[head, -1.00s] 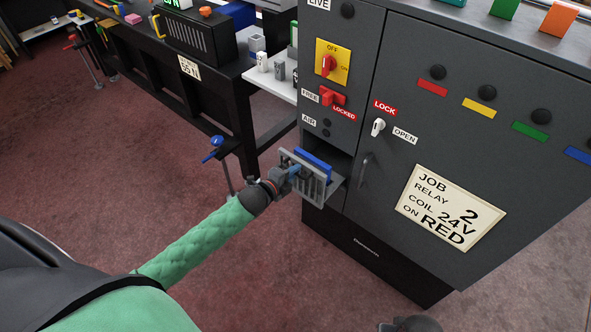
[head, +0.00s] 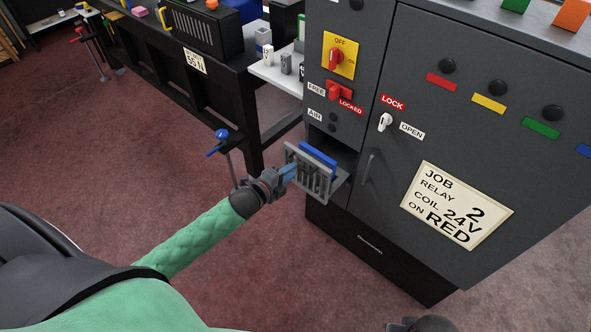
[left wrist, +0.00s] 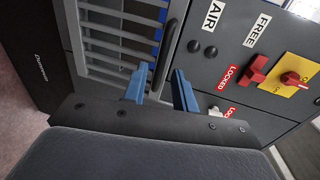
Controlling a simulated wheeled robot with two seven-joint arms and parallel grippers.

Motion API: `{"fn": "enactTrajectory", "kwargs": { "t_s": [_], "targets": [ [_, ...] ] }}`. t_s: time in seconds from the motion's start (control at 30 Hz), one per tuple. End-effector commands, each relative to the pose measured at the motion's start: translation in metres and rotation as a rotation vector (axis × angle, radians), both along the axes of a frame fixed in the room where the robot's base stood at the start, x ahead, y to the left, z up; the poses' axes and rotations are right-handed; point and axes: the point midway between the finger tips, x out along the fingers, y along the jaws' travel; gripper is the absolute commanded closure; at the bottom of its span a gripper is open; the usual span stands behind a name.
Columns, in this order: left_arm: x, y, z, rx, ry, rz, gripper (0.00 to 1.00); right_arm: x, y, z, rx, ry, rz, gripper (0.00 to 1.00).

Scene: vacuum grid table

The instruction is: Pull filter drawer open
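The filter drawer (head: 312,183) stands out of its opening in the dark grey cabinet, below the AIR label. It has a grey slatted front, and a blue panel (head: 319,154) shows inside it. In the left wrist view the slatted front (left wrist: 105,40) fills the upper left, with a dark bar handle (left wrist: 172,38) along its edge. My left gripper (head: 289,172) is in front of the drawer. Its two blue fingers (left wrist: 161,72) are apart, with the handle between them in the wrist picture; contact cannot be told. My right gripper's fingers are not visible.
The cabinet door (head: 455,110) at right has a white LOCK/OPEN knob (head: 385,122) and a dark handle. A red FREE/LOCKED switch (head: 340,92) is above the drawer. A blue-handled clamp (head: 222,135) hangs by the bench at left. Floor in front is clear.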

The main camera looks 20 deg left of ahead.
Motion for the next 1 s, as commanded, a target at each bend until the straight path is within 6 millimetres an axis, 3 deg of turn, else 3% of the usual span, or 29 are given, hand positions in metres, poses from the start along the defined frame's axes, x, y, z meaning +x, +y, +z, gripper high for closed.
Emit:
{"fn": "enactTrajectory", "kwargs": {
  "t_s": [0.3, 1.0],
  "targets": [
    [-0.027, 0.010, 0.005, 0.000, 0.000, 0.000, 0.72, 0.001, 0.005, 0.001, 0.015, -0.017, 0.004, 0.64],
    [-0.029, 0.011, 0.006, -0.014, 0.004, 0.003, 0.72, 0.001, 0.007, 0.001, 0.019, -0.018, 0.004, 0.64]
  ]
}}
